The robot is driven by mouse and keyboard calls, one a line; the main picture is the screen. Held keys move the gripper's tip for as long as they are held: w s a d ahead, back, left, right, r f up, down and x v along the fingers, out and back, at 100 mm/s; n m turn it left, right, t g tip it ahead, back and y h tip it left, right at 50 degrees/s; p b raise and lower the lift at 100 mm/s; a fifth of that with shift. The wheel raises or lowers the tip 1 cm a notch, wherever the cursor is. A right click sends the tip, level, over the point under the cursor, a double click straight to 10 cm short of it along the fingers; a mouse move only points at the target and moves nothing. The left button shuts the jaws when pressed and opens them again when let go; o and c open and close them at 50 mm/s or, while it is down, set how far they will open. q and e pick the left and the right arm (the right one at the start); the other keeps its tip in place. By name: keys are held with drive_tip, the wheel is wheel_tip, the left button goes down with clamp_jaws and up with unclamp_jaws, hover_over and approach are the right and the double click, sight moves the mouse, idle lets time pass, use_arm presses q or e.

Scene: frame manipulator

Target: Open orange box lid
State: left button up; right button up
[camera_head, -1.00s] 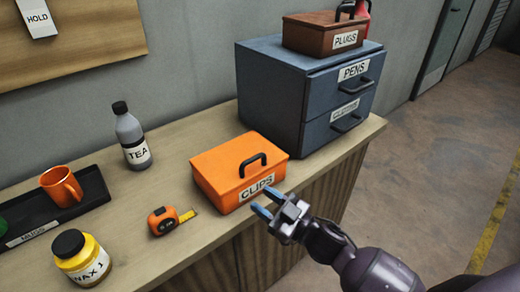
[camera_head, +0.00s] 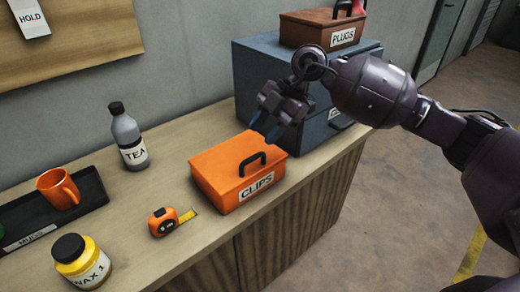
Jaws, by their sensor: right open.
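The orange box (camera_head: 226,193) labelled CLIPS sits on the wooden counter with its lid (camera_head: 222,160) closed. A black arched handle (camera_head: 252,163) stands on the lid near its right front edge. My right gripper (camera_head: 266,127) is open, with blue fingertips pointing down. It is above and just behind the handle in the picture, apart from it and holding nothing. My right arm comes in from the right and hides part of the blue drawer unit. My left gripper is not in view.
A blue drawer unit (camera_head: 250,72) stands behind the box, with a brown PLUGS box (camera_head: 309,33) on top. A tape measure (camera_head: 163,222), TEA bottle (camera_head: 128,137), black tray (camera_head: 100,193) with an orange mug (camera_head: 58,188), and yellow jar (camera_head: 83,261) stand to the left.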

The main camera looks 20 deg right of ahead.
sight(255, 156)
drive_tip(key=w+d+r+m+h, duration=0.1)
drive_tip(key=d+r+h, duration=0.1)
drive_tip(key=d, duration=0.1)
drive_tip(key=shift+t, duration=0.4)
drive_tip(key=b+x, duration=0.1)
drive_tip(key=x, duration=0.9)
drive_tip(key=shift+w+f, duration=0.15)
drive_tip(key=shift+f, duration=0.15)
clamp_jaws()
